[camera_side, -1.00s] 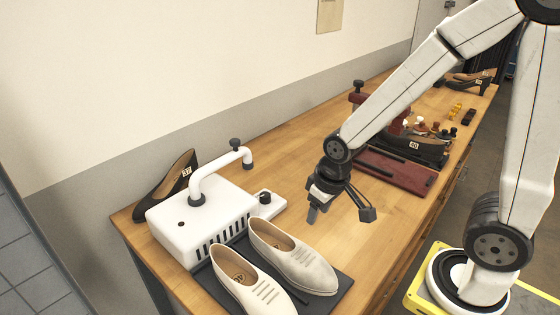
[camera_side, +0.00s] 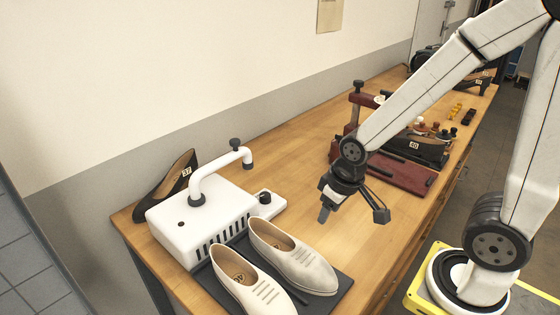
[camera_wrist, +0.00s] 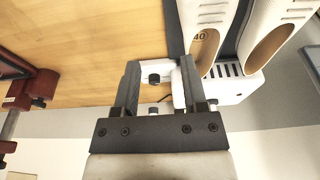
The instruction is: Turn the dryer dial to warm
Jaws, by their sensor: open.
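The dryer (camera_side: 205,225) is a white box with slots in its front and a bent white pipe on top. A small dark round dial (camera_side: 265,197) sits on a white ledge at its right end; its setting is too small to read. In the wrist view a dark knob (camera_wrist: 154,79), apparently this dial, shows between the fingers, with the dryer body (camera_wrist: 232,88) to the right. My gripper (camera_side: 324,216) is open and empty above the bench, to the right of the dryer and apart from it; its spread fingers (camera_wrist: 160,66) show in the wrist view.
A pair of cream shoes (camera_side: 295,262) stands on a dark mat in front of the dryer. A dark shoe (camera_side: 180,175) stands behind it. A dark red stand (camera_side: 400,172) with a shoe is farther right. The wooden bench (camera_side: 290,165) between is clear.

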